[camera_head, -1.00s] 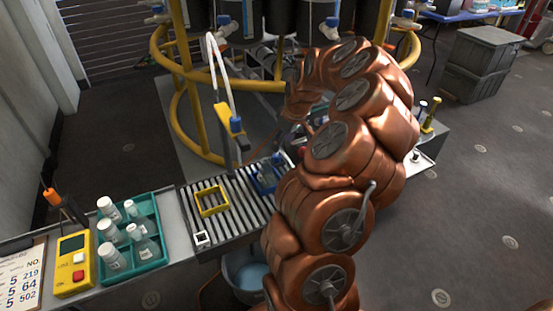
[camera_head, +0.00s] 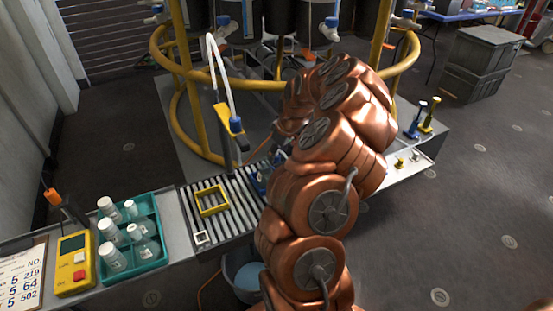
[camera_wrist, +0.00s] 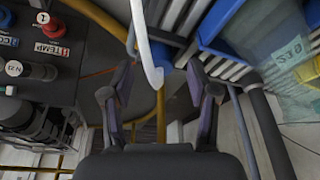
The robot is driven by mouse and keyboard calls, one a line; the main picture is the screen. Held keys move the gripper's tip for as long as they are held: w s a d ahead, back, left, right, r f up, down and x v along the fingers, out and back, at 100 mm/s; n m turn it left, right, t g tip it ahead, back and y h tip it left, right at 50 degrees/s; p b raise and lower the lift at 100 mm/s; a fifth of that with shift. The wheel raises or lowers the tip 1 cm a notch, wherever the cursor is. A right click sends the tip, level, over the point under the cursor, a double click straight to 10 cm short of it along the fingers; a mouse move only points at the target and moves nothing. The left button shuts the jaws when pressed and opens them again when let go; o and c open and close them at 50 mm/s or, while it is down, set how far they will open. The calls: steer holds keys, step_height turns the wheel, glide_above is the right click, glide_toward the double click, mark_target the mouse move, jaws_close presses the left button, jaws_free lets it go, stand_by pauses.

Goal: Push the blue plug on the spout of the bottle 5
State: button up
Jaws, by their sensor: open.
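Large dark bottles hang in the rosette at the top of the head view. Several have white and blue spout fittings, one at the centre left (camera_head: 222,22) and one right of centre (camera_head: 330,24). No bottle number is legible there, so I cannot tell which is bottle 5. My gripper is mostly hidden behind my copper arm in the head view. In the wrist view my gripper (camera_wrist: 160,78) is open, its two dark fingers apart. A white tube (camera_wrist: 146,45) hangs in the gap between them, apparently ungripped.
A slatted bench holds a yellow frame (camera_head: 212,200); a teal tray (camera_head: 152,263) has white-capped bottles. The yellow rosette ring (camera_head: 250,82) and tube stand (camera_head: 223,130) are nearby obstacles.

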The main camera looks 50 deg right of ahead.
steer(key=shift+w+f, duration=0.1)
steer(key=shift+f, duration=0.45)
steer(key=c, duration=1)
